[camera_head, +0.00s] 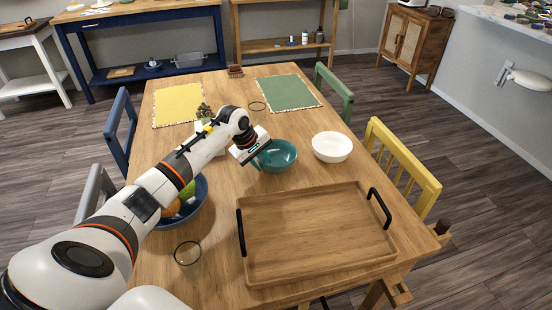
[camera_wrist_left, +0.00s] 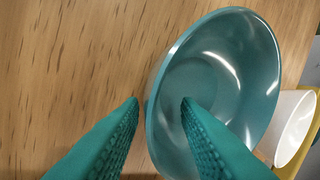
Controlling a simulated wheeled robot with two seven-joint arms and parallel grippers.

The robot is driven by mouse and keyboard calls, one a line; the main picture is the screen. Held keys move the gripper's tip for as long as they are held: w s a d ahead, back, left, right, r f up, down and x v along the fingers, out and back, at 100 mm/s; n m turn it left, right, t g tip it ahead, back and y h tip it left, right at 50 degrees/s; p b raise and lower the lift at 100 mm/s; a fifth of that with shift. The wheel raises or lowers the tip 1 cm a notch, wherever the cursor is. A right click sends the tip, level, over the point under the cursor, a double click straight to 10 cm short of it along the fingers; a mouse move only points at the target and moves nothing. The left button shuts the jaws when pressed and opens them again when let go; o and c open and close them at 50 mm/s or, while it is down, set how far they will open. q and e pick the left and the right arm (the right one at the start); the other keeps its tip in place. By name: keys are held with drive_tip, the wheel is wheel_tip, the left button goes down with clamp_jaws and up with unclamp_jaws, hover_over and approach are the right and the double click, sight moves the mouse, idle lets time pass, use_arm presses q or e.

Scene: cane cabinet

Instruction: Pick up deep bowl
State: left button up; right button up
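A teal deep bowl (camera_head: 279,154) stands upright on the wooden table, left of a white bowl (camera_head: 332,147). My left gripper (camera_head: 258,160) is at the teal bowl's left rim. In the left wrist view the gripper (camera_wrist_left: 161,102) is open, its two teal fingers apart. The teal bowl's rim (camera_wrist_left: 152,110) passes between them: one finger overlaps the bowl's inside, the other is over bare table outside it. I cannot tell whether either finger touches the bowl. The white bowl's edge (camera_wrist_left: 293,125) shows at the right there. My right gripper is not in view.
A wooden tray (camera_head: 320,235) with black handles lies in front of the bowls. A dark blue bowl (camera_head: 202,192) with fruit is partly behind my left arm. Clear glasses (camera_head: 187,253) stand nearby. Yellow (camera_head: 178,104) and green (camera_head: 287,93) placemats lie farther back.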

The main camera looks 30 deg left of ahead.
use_arm(q)
drive_tip(key=shift+w+d+f, duration=0.1)
drive_tip(key=shift+w+f, duration=0.1)
drive_tip(key=shift+f, duration=0.35)
clamp_jaws()
drive_tip(key=shift+r, duration=0.1)
